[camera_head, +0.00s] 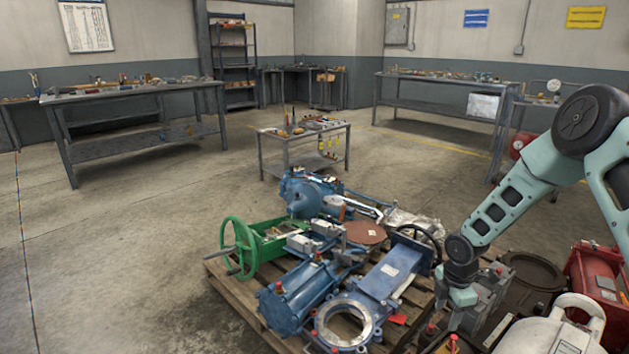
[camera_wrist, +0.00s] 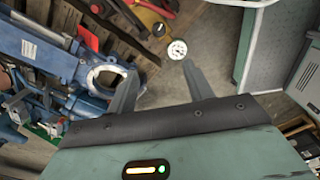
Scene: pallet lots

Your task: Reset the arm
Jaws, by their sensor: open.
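My arm reaches in from the right side of the head view, bent at the elbow, with its lower end over the right part of the loaded pallet (camera_head: 222,277). My gripper (camera_head: 470,318) points down there among the pallet parts; it is hard to separate from the grey parts around it. In the wrist view my gripper (camera_wrist: 160,78) shows two dark fingers spread wide apart with nothing held. A round white-faced gauge (camera_wrist: 177,49) shows beyond the gap between the fingers.
The pallet holds a blue gate valve (camera_head: 384,277), a green handwheel piece (camera_head: 240,248) and a blue pump (camera_head: 312,196). A red machine (camera_head: 598,285) stands at right. A small cart (camera_head: 305,145) and workbenches (camera_head: 135,92) stand behind. The floor at left is clear.

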